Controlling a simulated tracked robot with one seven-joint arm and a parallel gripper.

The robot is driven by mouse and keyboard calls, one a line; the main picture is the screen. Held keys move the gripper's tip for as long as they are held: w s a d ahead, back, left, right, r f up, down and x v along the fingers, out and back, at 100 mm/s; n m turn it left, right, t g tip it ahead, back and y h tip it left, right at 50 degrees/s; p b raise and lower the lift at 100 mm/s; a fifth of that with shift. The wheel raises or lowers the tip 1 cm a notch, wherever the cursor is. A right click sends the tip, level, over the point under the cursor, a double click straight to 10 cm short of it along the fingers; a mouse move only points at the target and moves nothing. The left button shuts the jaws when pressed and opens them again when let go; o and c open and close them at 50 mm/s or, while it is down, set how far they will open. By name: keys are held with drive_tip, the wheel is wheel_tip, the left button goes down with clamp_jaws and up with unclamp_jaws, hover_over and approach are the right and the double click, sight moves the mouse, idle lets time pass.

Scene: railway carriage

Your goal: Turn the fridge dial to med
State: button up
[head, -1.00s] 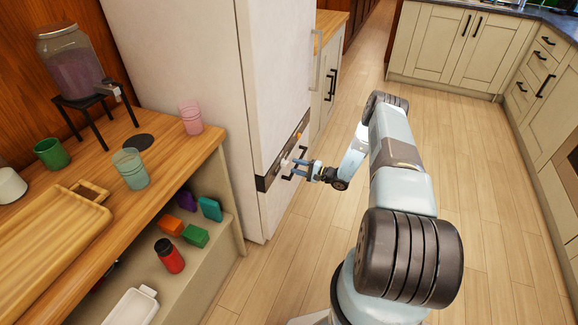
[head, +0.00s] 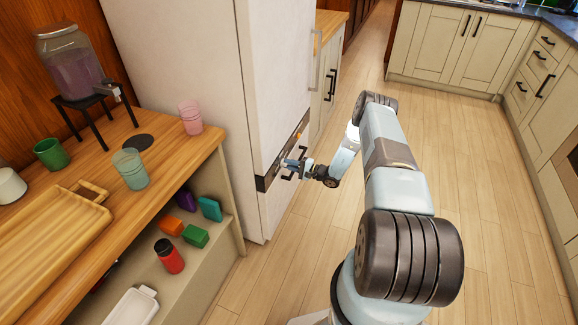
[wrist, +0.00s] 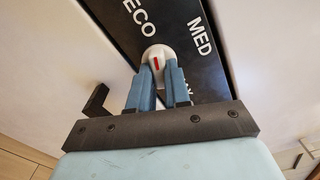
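The fridge dial (wrist: 157,56) is a white knob with a red mark, on a black panel in the wrist view. ECO (wrist: 138,14) is printed at its upper left and MED (wrist: 200,38) to its upper right. Another label at lower right is partly hidden by a finger. The red mark runs nearly upright in the picture; I cannot tell exactly which label it points at. My gripper (wrist: 158,75) has its two blue fingers close together on either side of the dial and appears shut on it. In the head view my gripper (head: 287,163) is at the panel and hides the dial.
The wooden counter (head: 150,165) at left holds cups, a drink dispenser and a tray. The floor (head: 490,200) to the right is clear.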

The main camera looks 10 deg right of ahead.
clamp_jaws()
drive_tip(key=shift+a, duration=0.1)
drive_tip(key=shift+m, duration=0.3)
drive_tip(key=shift+f+m, duration=0.1)
drive_tip(key=shift+m, duration=0.8)
drive_tip(key=m, duration=0.4)
drive_tip(key=shift+s, duration=0.1)
drive_tip(key=m, duration=0.6)
drive_tip(key=shift+m, duration=0.7)
drive_tip(key=shift+d, duration=0.2)
